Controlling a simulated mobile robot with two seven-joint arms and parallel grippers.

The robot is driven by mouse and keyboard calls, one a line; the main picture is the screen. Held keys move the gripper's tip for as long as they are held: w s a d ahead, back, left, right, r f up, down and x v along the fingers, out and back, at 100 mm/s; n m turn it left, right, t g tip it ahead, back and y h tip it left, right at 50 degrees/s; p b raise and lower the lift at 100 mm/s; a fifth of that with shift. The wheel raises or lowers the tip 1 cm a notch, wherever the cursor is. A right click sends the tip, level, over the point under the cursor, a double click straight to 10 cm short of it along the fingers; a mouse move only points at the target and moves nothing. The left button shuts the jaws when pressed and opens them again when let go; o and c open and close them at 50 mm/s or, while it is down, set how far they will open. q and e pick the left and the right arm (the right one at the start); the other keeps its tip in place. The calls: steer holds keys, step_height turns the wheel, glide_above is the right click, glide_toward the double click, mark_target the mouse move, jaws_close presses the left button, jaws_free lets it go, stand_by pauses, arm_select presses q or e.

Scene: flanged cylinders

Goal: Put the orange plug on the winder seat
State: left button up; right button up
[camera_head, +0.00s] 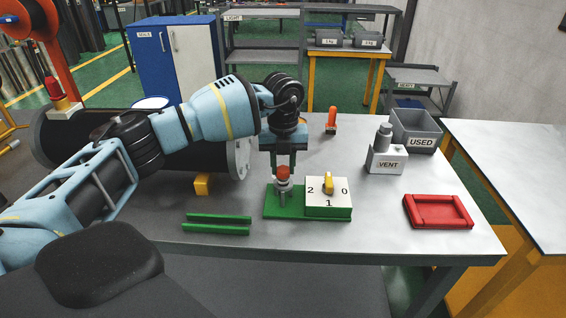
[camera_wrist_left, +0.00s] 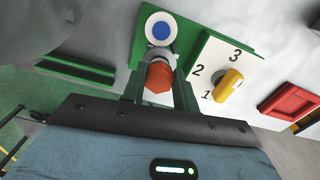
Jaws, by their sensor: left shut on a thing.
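The orange plug (camera_head: 283,171) has an orange head and a grey flanged body. My left gripper (camera_head: 283,182) is shut on it, pointing down over the left part of a green base (camera_head: 270,208). The wrist view shows its orange head (camera_wrist_left: 157,78) between the two fingers. Just beyond it, a white disc with a blue centre (camera_wrist_left: 160,29) lies on the green base; I take this as the winder seat. A white dial plate with a yellow knob (camera_head: 328,184) is on the right of the base. Whether the plug touches the base is unclear. My right gripper is not in view.
Two green rails (camera_head: 217,223) lie left of the base, a red tray (camera_head: 437,211) to the right. A VENT block (camera_head: 387,160) carrying a grey cylinder, a USED bin (camera_head: 415,131) and an orange item (camera_head: 331,121) stand farther back. The table front is bare.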

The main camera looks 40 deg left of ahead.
arm_select(q)
steer(key=shift+f, duration=0.5)
stand_by(0.4)
steer(key=o, duration=1.1)
steer(key=shift+r, duration=3.95)
steer(key=shift+f, duration=0.1)
